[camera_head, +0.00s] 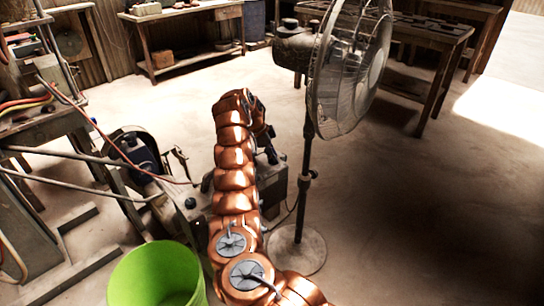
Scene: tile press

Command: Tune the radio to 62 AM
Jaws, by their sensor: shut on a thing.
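My copper arm reaches away from the camera and bends down at its far end. My gripper (270,154) is a small dark shape below that bend, partly behind the arm. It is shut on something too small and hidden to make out. A dark grey box-like body (275,186) sits just below the gripper, partly covered by the arm. I cannot tell whether it is the radio. No dial, number or band marking can be read.
A standing fan (308,180) rises close to the right of my arm. A green bucket (150,275) stands at the front left. A machine with a dark motor (137,152) and a cluttered bench (40,125) fill the left. Open floor (420,220) lies to the right.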

